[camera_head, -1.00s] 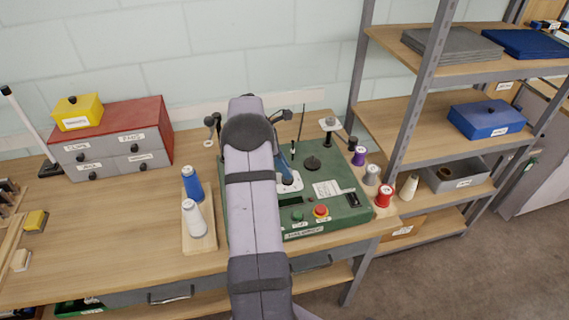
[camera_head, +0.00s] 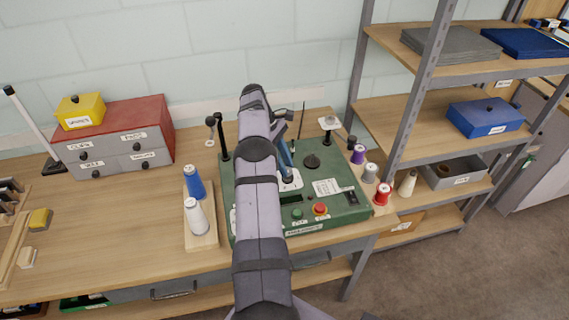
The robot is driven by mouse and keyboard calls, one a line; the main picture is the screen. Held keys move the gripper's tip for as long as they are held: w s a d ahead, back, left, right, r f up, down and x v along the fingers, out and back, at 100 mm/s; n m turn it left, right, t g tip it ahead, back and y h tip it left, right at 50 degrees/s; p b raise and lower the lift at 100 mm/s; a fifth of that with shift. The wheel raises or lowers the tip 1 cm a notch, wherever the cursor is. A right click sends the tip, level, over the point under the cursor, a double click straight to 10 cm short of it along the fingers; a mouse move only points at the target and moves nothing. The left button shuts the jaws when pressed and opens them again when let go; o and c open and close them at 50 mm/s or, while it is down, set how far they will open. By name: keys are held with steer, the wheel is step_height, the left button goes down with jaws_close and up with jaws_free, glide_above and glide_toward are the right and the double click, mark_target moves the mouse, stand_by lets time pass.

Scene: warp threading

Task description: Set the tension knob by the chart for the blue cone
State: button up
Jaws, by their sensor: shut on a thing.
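The blue cone (camera_head: 194,183) stands on a wooden board left of the green machine (camera_head: 335,212). A pale printed card (camera_head: 326,187), which looks like the chart, lies on the machine's top; its text is too small to read. My gripper (camera_head: 288,175) points down at a white dial plate (camera_head: 293,184) on the machine, partly hidden behind my arm. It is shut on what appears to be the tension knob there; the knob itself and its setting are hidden.
A white cone (camera_head: 196,216) stands in front of the blue one. The machine also carries a red button (camera_head: 320,209), a green button (camera_head: 297,214) and upright posts. Purple, grey, red and cream cones stand to the right, beside the metal shelf.

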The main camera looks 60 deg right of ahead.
stand_by(0.4)
steer(key=o, duration=1)
steer(key=shift+o, duration=0.2)
steer(key=shift+r, duration=0.1)
steer(key=shift+r+b, duration=0.4)
steer(key=shift+r, duration=0.15)
step_height(320, 180, up, 9)
steer(key=p, duration=0.2)
steer(key=shift+f, duration=0.15)
